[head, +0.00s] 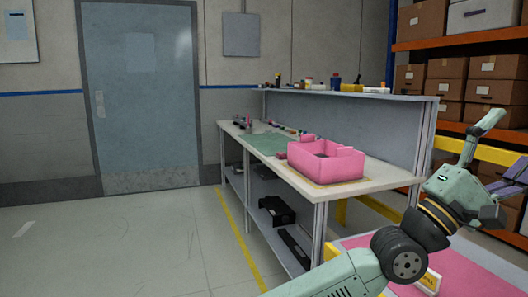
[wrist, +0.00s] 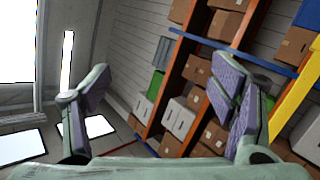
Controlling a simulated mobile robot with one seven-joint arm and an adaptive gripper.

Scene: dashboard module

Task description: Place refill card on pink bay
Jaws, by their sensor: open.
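A small white and yellow card (head: 430,281) with partly readable lettering, likely the refill card, shows at the lower right of the head view. It appears to stand propped on a flat pink surface (head: 480,272), likely the pink bay. My arm hides part of both. My gripper (head: 506,146) is raised above and to the right of the card, with its fingers spread. In the wrist view my gripper (wrist: 158,84) is open, with nothing between its purple-padded fingers. Neither card nor pink surface shows in the wrist view.
A workbench (head: 378,178) holds a pink open box (head: 325,163), a green mat (head: 262,144) and small items. Bottles and other objects line its upper shelf (head: 300,90). Orange racking with cardboard boxes (head: 468,75) stands behind my gripper. The floor at left is clear.

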